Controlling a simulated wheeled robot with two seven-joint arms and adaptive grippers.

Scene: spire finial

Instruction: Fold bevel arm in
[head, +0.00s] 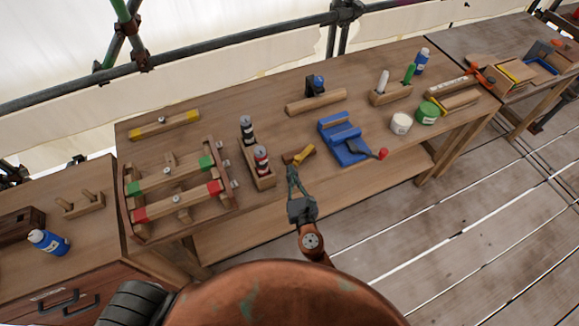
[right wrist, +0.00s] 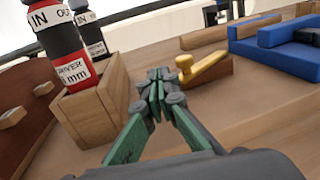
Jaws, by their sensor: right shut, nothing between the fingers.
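The bevel has a short wooden stock (head: 289,158) and a yellow arm (head: 305,154), and it lies near the front edge of the bench. In the right wrist view, the yellow arm (right wrist: 205,66) stands out at an angle over the wooden stock (right wrist: 212,80), with a rounded end toward my fingers. My right gripper (head: 292,169) is shut and empty, with its green fingertips right by the near side of the bevel. In the right wrist view, the fingertips (right wrist: 160,76) are just left of the arm's rounded end; I cannot tell whether they touch. My left gripper is out of view.
A wooden frame with green and red bars (head: 178,214) lies left. Bare bench (head: 225,130) shows behind the holder.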

